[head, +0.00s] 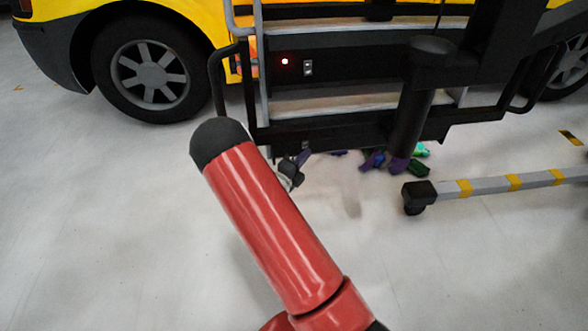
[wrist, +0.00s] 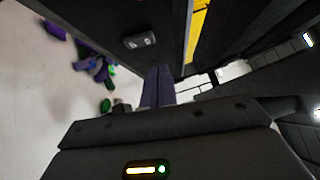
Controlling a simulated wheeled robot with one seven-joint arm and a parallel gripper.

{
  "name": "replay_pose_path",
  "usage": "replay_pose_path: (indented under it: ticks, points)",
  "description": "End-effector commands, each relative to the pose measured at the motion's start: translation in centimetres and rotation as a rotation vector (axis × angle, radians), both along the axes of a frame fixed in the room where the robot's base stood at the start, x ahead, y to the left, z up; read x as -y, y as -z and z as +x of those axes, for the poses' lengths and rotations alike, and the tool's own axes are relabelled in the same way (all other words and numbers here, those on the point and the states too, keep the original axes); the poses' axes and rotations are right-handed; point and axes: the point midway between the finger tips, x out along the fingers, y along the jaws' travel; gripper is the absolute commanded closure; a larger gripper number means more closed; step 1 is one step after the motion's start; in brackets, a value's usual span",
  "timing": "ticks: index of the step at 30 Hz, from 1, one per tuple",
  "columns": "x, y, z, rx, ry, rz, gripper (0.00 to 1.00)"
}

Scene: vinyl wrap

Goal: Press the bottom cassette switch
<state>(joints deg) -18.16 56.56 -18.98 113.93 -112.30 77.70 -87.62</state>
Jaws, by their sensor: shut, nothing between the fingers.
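A small grey switch plate with two pale marks, likely the cassette switch (head: 308,68), is set in the dark panel between two steps in the head view. A similar plate with two pale marks (wrist: 139,40) shows on a dark surface near the top of the wrist view. My gripper (wrist: 157,72) shows in the wrist view with its fingers together and nothing between them. Its fingertips are below and slightly right of the plate in that picture, and they appear apart from it. In the head view my red arm hides most of the gripper.
A red light (head: 285,61) glows left of the plate. A yellow vehicle (head: 190,12) stands behind. Several purple and green objects (head: 372,161) lie on the floor. A striped bar (head: 500,184) is at right.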

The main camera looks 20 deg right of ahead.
Motion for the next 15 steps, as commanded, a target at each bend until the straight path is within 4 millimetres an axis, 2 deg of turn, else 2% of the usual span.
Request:
replay_pose_path:
  ticks: [1,6,15]
  points:
    - [0.0,-0.1,1.0,0.004,-0.003,0.004,1.00]
    - [0.4,-0.4,2.7,0.002,-0.004,0.003,1.00]
    - [0.4,-0.5,3.3,0.000,-0.004,0.002,1.00]
